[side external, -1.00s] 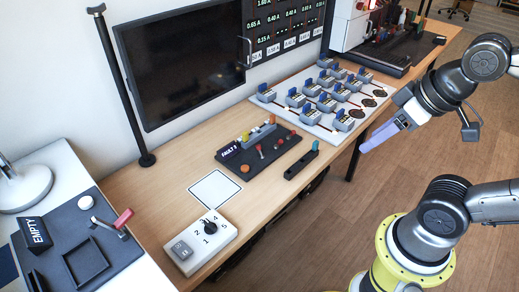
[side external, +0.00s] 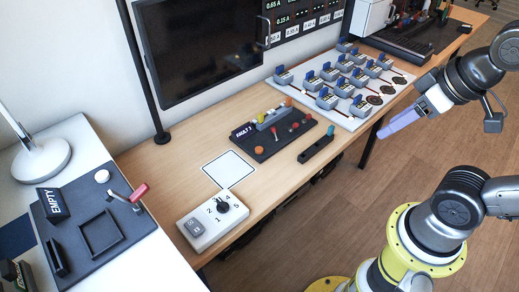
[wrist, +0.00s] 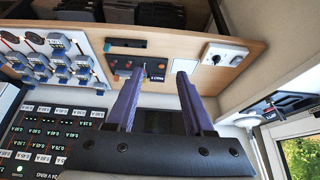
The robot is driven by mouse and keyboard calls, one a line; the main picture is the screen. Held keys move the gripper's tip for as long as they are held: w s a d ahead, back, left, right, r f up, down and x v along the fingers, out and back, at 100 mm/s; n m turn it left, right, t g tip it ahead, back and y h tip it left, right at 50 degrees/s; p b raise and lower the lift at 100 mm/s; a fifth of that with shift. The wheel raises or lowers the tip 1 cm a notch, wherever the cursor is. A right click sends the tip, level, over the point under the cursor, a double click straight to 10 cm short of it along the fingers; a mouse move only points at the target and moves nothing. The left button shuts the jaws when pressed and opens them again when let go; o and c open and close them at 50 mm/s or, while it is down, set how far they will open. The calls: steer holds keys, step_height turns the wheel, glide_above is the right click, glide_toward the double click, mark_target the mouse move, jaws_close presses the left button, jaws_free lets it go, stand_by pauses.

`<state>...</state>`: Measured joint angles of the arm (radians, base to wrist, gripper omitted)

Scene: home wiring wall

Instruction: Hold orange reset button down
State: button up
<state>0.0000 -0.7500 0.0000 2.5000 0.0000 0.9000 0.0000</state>
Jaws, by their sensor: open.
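The dark control panel (side external: 275,143) lies on the wooden bench and carries a FAULT label (side external: 242,131), several small levers and coloured knobs. A round orange button (side external: 259,150) sits at its near left corner. It looks unobstructed, with nothing touching it. My gripper (side external: 396,123), with purple fingers, hangs right of the bench's front edge, well away from the panel. In the wrist view my gripper (wrist: 159,80) is open and empty. The panel (wrist: 124,66) shows beyond and between the fingers there, partly hidden by the left finger.
A white dial box (side external: 214,216), a white outlined square (side external: 229,168) and a black slider block (side external: 316,150) lie near the panel. A dark screen (side external: 200,48) rises behind. Bare wood surrounds the panel.

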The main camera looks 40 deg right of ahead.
jaws_close()
stand_by(1.6)
